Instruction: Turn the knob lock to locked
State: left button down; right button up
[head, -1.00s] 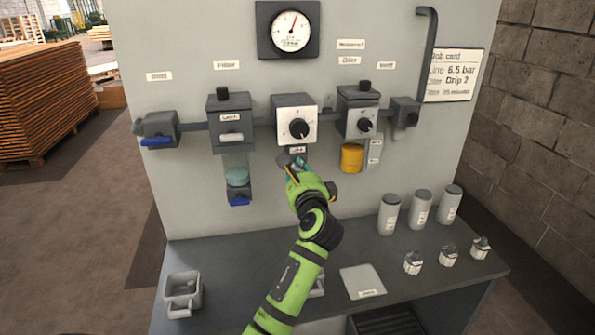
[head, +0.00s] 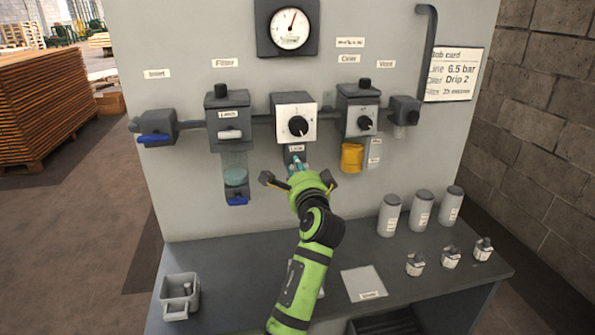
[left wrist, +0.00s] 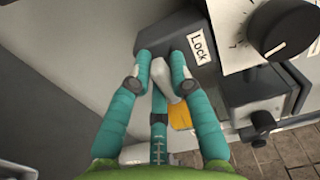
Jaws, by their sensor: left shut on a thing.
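The knob unit is a white square plate with a round black knob (head: 298,126) on it, below the gauge. Under it hangs a dark block, the lock (head: 296,149), with a white "Lock" label; the block and label show close up in the left wrist view (left wrist: 199,47). My left gripper (head: 297,166) reaches up to this block from below. In the left wrist view its teal fingers (left wrist: 161,72) are shut on a pale grey piece, the lock's grip (left wrist: 166,79), partly hidden between them. The knob stands clear of the fingers. My right gripper is not in view.
The filter unit (head: 228,121) is left of the knob, and the oiler (head: 358,119) with its yellow cup (head: 352,157) is right. Bottles (head: 421,207) and small fittings stand on the bench (head: 235,262) below.

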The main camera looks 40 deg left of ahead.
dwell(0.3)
pick_arm(q)
jog(key=c, duration=1.1)
grip_release()
jog(key=v, duration=1.2)
jog(key=shift+s, duration=0.1)
jog(key=shift+a, duration=0.1)
